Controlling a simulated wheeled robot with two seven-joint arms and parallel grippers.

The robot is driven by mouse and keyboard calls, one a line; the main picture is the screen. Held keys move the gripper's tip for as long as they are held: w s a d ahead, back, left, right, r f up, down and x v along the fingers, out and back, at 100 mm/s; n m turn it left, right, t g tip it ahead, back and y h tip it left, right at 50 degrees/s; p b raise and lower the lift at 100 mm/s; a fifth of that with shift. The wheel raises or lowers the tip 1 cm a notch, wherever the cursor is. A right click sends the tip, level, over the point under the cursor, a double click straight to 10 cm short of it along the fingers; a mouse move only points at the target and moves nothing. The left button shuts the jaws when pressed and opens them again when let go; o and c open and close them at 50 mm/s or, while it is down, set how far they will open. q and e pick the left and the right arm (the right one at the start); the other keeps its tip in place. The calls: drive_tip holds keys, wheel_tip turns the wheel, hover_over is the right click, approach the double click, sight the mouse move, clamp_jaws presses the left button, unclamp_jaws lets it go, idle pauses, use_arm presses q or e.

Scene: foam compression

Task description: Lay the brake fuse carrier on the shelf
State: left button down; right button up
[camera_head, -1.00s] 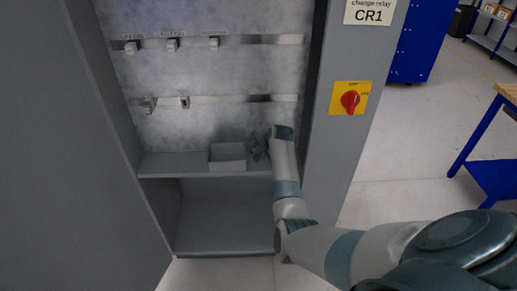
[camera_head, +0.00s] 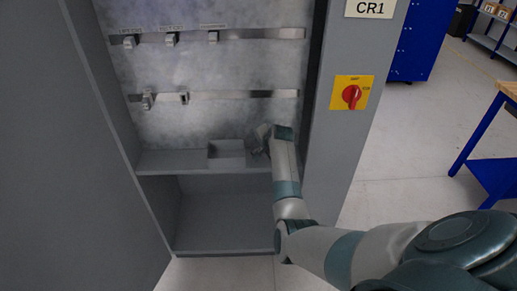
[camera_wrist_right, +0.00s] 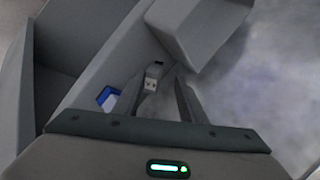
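The shelf (camera_head: 185,161) is a grey ledge across the lower part of the open cabinet. My right gripper (camera_head: 259,141) is low over its right end, beside a grey open box. In the right wrist view the two fingers of my right gripper (camera_wrist_right: 158,82) stand apart. A small grey piece with a dark tip, which looks like the fuse carrier (camera_wrist_right: 152,77), sits between them, close to the left finger, with a gap to the right finger. I cannot tell whether it touches the shelf. The carrier is too small to make out in the head view. My left gripper is not in view.
The grey box (camera_head: 227,150) stands on the shelf just left of my right gripper. Two rails with several small grey devices (camera_head: 171,40) cross the back panel above. The cabinet's right post (camera_head: 335,140) with a red switch (camera_head: 351,95) is close to my right arm. The shelf's left part is clear.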

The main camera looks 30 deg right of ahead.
drive_tip(key=shift+s+r, duration=0.1)
drive_tip(key=shift+s, duration=0.05)
drive_tip(key=b+v, duration=0.2)
drive_tip(key=v, duration=1.5)
idle(1.0)
drive_tip(key=s+a+f+n+g, duration=0.1)
drive_tip(key=s+a+f+n, duration=0.15)
drive_tip(key=f, duration=0.85)
drive_tip(key=s+a+f+n+g, duration=0.1)
drive_tip(key=a+f+n, duration=0.15)
drive_tip(key=f, duration=0.85)
drive_tip(key=s+a+f+n+g, duration=0.15)
drive_tip(key=a+f, duration=0.25)
drive_tip(key=f, duration=0.7)
drive_tip(key=s+a+f+n, duration=0.4)
drive_tip(key=s+f, duration=0.5)
drive_tip(key=f, duration=0.3)
drive_tip(key=s+a+f+n+g, duration=0.1)
drive_tip(key=s+f, duration=0.6)
drive_tip(key=s, duration=0.7)
drive_tip(key=s+a+f+n+g+b, duration=0.1)
drive_tip(key=s+a+f+n, duration=0.3)
drive_tip(key=s, duration=1.1)
drive_tip(key=s+a+f+n+g+y, duration=0.1)
drive_tip(key=s+a+f+n+g, duration=0.1)
drive_tip(key=s+f, duration=0.8)
drive_tip(key=s+a+n, duration=0.1)
drive_tip(key=s, duration=0.4)
drive_tip(key=shift+s, duration=0.25)
